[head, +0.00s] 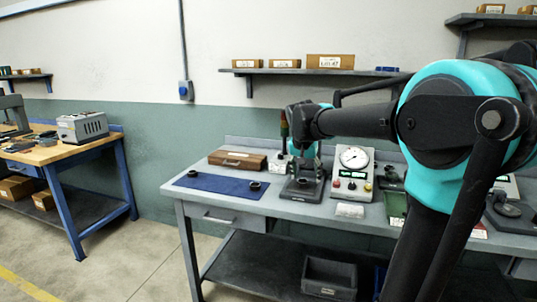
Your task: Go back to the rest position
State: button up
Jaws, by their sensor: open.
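My arm reaches in from the right and bends down at its wrist over the grey bench (215,208). My gripper (303,172) points down at the dark fixture (302,192) on the bench, left of the dial gauge box. At this size the fingers blend with the dark fixture, so I cannot tell whether they touch it. No held object can be made out. A blue mat (222,186) lies to the left with two dark rings, one at its far left (193,173) and one at its right (254,186).
The dial gauge box (352,172) stands close right of my gripper. A wooden case (238,159) lies behind the mat. My arm partly hides a green bin (396,206) and other equipment on the right. A shelf (300,71) with boxes hangs above.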

jog(key=s+d+f+n+y, duration=0.1)
jog(key=s+d+f+n, duration=0.1)
jog(key=s+f, duration=0.9)
jog(key=s+d+f+n, duration=0.2)
jog(key=s+d+f, duration=0.2)
jog(key=s+f, duration=0.8)
jog(key=s, duration=0.3)
jog(key=shift+f+n+y, duration=0.3)
jog(key=shift+n+y, duration=0.1)
